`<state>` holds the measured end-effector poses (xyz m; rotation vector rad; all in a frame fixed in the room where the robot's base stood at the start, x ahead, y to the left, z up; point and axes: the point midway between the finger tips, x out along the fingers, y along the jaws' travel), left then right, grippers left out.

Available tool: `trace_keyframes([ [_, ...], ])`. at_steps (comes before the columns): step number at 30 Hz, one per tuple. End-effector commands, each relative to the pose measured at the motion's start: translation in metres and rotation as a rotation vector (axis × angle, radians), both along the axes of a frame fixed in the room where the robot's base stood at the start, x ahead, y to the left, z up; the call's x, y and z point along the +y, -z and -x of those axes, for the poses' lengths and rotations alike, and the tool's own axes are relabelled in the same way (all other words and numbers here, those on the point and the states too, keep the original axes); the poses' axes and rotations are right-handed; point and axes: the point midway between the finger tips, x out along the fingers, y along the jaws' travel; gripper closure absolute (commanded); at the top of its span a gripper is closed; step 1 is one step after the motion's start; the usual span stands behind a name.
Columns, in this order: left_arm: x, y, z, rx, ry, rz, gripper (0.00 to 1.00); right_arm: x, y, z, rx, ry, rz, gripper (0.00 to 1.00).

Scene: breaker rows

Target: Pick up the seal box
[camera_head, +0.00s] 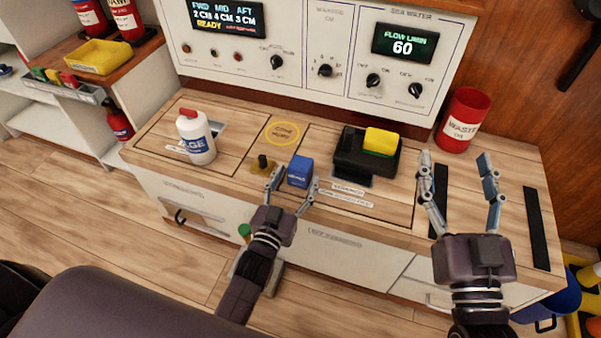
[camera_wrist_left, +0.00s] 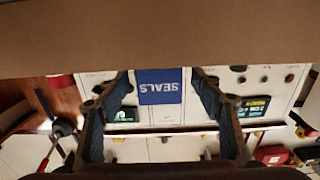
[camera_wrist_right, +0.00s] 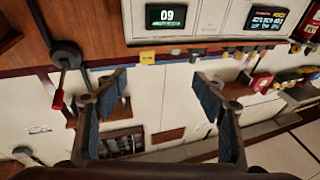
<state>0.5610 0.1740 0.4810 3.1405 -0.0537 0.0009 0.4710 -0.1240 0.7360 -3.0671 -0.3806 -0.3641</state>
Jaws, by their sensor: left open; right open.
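The seal box (camera_head: 300,171) is a small blue box standing on the wooden counter, near its front edge. In the left wrist view the box (camera_wrist_left: 159,86) shows its blue face, with SEALS upside down, in the gap between the two fingers. My left gripper (camera_head: 290,186) is open, with a finger to either side of the box; I cannot tell whether either touches it. My right gripper (camera_head: 457,168) is open and empty over the right part of the counter. In the right wrist view its open fingers (camera_wrist_right: 159,88) have nothing between them.
Left of the box are a small black knob (camera_head: 263,163) and a white bottle (camera_head: 196,137). Right of it is a black holder (camera_head: 352,158) with a yellow block (camera_head: 381,141). A red waste bin (camera_head: 463,120) stands at the back right. A control panel (camera_head: 310,65) rises behind.

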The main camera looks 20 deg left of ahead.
Motion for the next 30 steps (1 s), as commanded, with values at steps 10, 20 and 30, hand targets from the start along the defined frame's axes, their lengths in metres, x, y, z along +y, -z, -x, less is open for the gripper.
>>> trace_keyframes([
  [10, -0.003, -0.001, -0.029, 0.000, 0.000, -0.001, 0.40, 0.002, -0.047, 0.017, -0.228, -0.014, -0.064, 0.37],
  [20, -0.002, -0.001, -0.030, 0.001, 0.000, -0.001, 0.43, 0.002, -0.052, 0.019, -0.246, -0.015, -0.068, 0.37],
  [30, -0.002, -0.001, -0.030, 0.001, 0.000, -0.001, 0.81, 0.002, -0.051, 0.019, -0.245, -0.015, -0.068, 0.37],
])
